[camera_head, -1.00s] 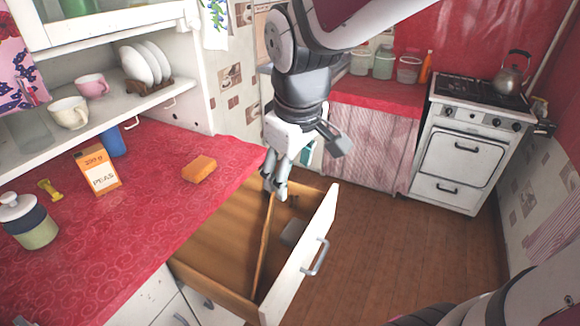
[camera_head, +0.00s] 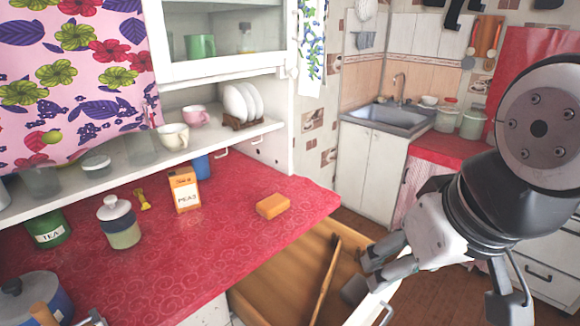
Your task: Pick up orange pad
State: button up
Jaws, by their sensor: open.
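The orange pad (camera_head: 273,206) lies flat on the red patterned counter (camera_head: 215,245), near its right edge. My gripper (camera_head: 368,268) is open and empty. It points left and is at the right of the pad, over the right side of the open drawer, clearly apart from the pad.
The open wooden drawer (camera_head: 290,268) juts out below the counter, with a divider inside. An orange peas box (camera_head: 184,190), a blue cup (camera_head: 202,167), a yellow object (camera_head: 142,199) and a lidded jar (camera_head: 119,223) stand left of the pad. A shelf (camera_head: 150,157) overhangs the back.

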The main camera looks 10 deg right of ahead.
aim_at(269, 208)
jog(key=i+l+u, duration=0.8)
jog(key=l, duration=0.4)
jog(key=i, duration=0.15)
